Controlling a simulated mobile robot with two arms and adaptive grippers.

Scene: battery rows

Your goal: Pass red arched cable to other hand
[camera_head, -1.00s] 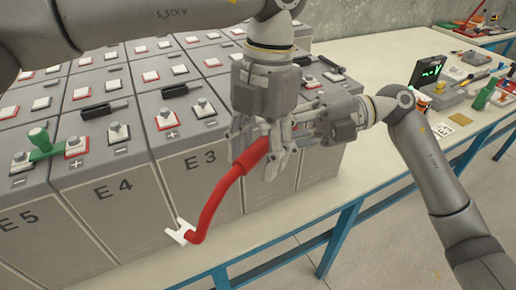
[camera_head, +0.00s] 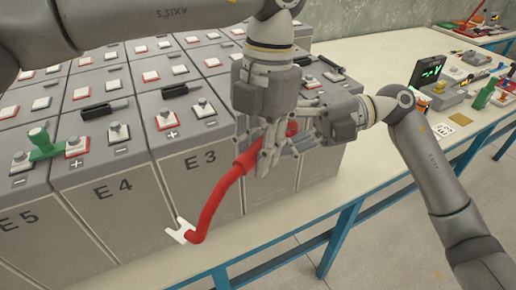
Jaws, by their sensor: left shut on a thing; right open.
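The red arched cable (camera_head: 227,193) hangs at a slant in front of the battery marked E3. Its lower end has a white forked lug (camera_head: 181,232). My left gripper (camera_head: 259,155) points down and is shut on the upper part of the cable. My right gripper (camera_head: 291,140) comes in from the right beside the left one. It is open, with its fingers close to the cable's upper end. A bit of red shows between the two grippers. The fingers overlap in the picture, so I cannot tell whether the right ones touch the cable. The cable's far tip is hidden.
Grey batteries (camera_head: 117,205) stand in rows on the pale table (camera_head: 380,150), with posts and black links on top. A green-handled tool (camera_head: 40,140) lies on the left ones. A meter (camera_head: 428,70) and small items stand at right. The table's middle is clear.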

